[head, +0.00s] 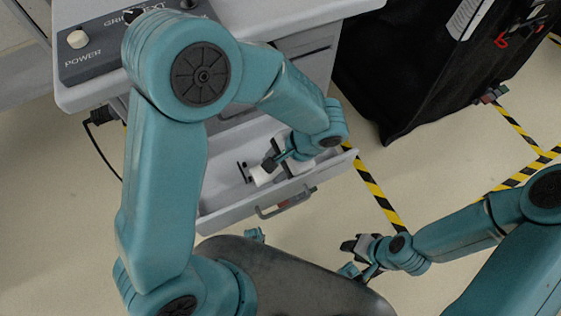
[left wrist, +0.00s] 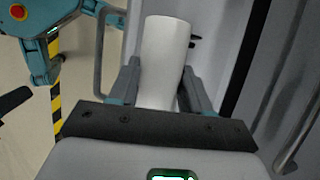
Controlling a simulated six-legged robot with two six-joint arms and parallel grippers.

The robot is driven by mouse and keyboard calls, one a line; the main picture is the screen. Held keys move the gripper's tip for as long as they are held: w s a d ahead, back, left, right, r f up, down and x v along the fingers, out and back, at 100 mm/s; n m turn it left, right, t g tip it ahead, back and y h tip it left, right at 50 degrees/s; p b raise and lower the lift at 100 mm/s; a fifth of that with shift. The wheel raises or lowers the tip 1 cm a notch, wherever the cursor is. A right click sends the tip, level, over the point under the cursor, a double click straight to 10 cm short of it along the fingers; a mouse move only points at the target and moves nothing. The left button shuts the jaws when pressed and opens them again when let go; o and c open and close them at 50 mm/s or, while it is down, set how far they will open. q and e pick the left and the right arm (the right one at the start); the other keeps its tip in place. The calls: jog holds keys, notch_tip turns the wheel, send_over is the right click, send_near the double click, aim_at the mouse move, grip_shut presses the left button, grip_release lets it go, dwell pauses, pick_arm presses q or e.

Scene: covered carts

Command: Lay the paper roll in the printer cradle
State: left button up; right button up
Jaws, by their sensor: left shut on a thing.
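The white paper roll (left wrist: 165,55) stands out between the two fingers of my left gripper (left wrist: 160,88) in the left wrist view. The gripper is shut on it. In the head view my left gripper (head: 274,163) is over the open drawer, with the white roll (head: 262,175) showing beside it. Small dark prongs (head: 243,172) rise inside the drawer near the roll, and may be part of the cradle. My arm covers part of this spot, and I cannot tell whether the roll touches them. My right gripper (head: 352,258) is away from the drawer, low over the floor, its jaws unclear.
The pale grey drawer (head: 220,215) is pulled out of the cart, with its handle (head: 285,203) in front. A control panel (head: 105,40) with knobs is on the cart top. A black covered cart (head: 400,70) stands at right. Striped tape (head: 380,195) marks the floor.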

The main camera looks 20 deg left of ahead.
pick_arm(q)
jog(key=shift+w+f, duration=0.15)
jog(key=shift+f, duration=0.05)
jog(key=shift+w+a+f+b, duration=0.2)
jog(key=shift+a+f+b, duration=0.1)
jog(key=shift+a, duration=0.1)
jog(key=shift+w+a+f+b, duration=0.35)
jog(key=shift+w+a+f, duration=0.2)
jog(key=shift+a+f, duration=0.1)
jog(key=shift+w+a+f+b, duration=0.35)
jog(key=shift+w+a+f, duration=0.4)
jog(key=shift+w+a, duration=0.15)
jog(key=shift+w+a+f+b, duration=0.35)
jog(key=shift+w+a+f, duration=0.4)
jog(key=shift+a, duration=0.2)
pick_arm(e)
jog(key=shift+w+f, duration=0.15)
jog(key=shift+f, duration=1.45)
pick_arm(q)
jog(key=shift+r, duration=0.1)
